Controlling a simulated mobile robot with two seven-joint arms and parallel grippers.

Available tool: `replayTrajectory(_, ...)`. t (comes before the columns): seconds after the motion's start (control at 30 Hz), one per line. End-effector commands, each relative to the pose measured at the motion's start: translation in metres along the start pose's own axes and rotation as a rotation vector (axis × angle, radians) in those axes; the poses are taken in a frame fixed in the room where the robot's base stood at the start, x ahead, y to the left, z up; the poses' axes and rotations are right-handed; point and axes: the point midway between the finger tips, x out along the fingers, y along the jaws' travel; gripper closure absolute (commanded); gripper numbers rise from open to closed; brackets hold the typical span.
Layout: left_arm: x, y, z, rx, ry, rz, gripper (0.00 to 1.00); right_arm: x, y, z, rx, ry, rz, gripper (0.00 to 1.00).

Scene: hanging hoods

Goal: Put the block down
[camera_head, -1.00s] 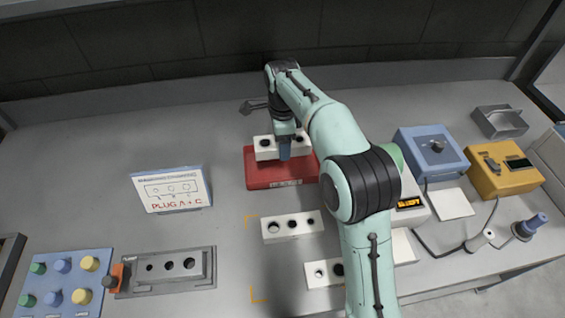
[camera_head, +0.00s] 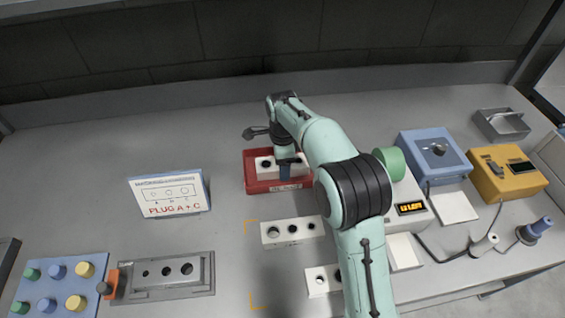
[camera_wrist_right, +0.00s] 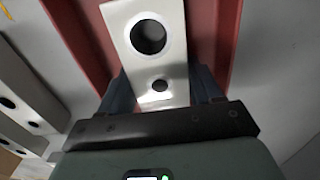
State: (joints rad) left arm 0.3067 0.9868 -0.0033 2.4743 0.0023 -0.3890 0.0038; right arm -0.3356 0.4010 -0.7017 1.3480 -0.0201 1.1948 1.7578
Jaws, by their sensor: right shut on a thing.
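A white block (camera_head: 265,164) with dark round holes is at the red tray (camera_head: 254,187) in the middle of the table. My right gripper (camera_head: 286,166) reaches down over the tray and is shut on this block. In the right wrist view the block (camera_wrist_right: 147,35) sits between the two dark fingers (camera_wrist_right: 160,90), with the red tray (camera_wrist_right: 222,40) below and around it. I cannot tell whether the block touches the tray floor. My left gripper does not show.
Two more white holed blocks, one at the yellow corner marks (camera_head: 291,231) and one nearer (camera_head: 318,281), lie in front of the tray. A sign (camera_head: 170,195), a grey fixture (camera_head: 167,279) and a blue plug board (camera_head: 60,286) are left. Blue (camera_head: 433,152) and yellow (camera_head: 506,178) boxes stand right.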

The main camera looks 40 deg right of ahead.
Motion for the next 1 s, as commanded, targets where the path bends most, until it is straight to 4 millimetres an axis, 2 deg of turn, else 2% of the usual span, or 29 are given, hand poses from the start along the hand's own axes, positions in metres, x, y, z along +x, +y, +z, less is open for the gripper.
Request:
replayTrajectory(0.03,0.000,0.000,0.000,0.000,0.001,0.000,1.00,0.001,0.000,0.000,0.000,-0.001,-0.001,0.94)
replayTrajectory(0.07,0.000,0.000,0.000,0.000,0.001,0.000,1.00,0.002,0.000,0.000,0.000,0.000,0.001,0.26)
replayTrajectory(0.1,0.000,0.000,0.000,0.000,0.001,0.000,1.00,0.002,0.000,0.000,0.000,0.000,0.001,0.13)
replayTrajectory(0.13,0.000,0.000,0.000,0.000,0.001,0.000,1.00,0.002,0.000,0.000,0.000,0.000,0.001,0.10)
replayTrajectory(0.4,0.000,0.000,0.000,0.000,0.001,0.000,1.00,0.001,0.000,0.000,0.000,0.000,0.001,0.10)
replayTrajectory(0.53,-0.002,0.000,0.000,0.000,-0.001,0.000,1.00,-0.009,0.000,0.000,0.000,0.000,0.000,0.10)
replayTrajectory(1.0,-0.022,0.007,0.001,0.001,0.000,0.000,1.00,-0.102,-0.001,0.000,0.000,0.000,-0.002,0.10)
